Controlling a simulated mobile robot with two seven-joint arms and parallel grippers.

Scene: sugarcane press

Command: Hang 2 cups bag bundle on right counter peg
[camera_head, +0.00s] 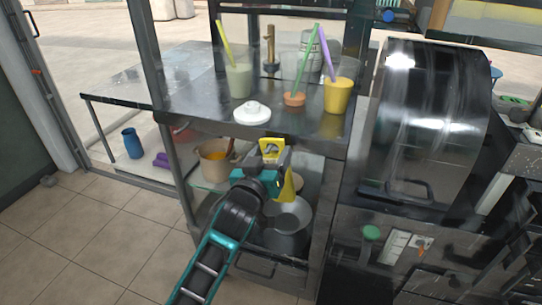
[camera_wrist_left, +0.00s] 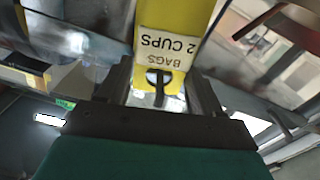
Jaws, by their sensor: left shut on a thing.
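A yellow bag bundle (camera_head: 272,149) is held in my left gripper (camera_head: 268,165) in front of the metal counter's front edge. In the left wrist view the bundle (camera_wrist_left: 178,18) carries a white label reading "BAGS 2 CUPS", upside down in the picture. The label lies between the two dark fingers of the left gripper (camera_wrist_left: 160,85), with a dark hook or slot shape just below it. The fingers are closed on the bundle. I cannot make out the counter peg. My right gripper is in neither view.
On the counter (camera_head: 215,124) stand a green cup (camera_head: 238,80), a yellow cup (camera_head: 338,97), an orange-based cup (camera_head: 294,99) and a white lid (camera_head: 251,112). A pot (camera_head: 213,165) and metal bowls (camera_head: 289,217) sit on lower shelves.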

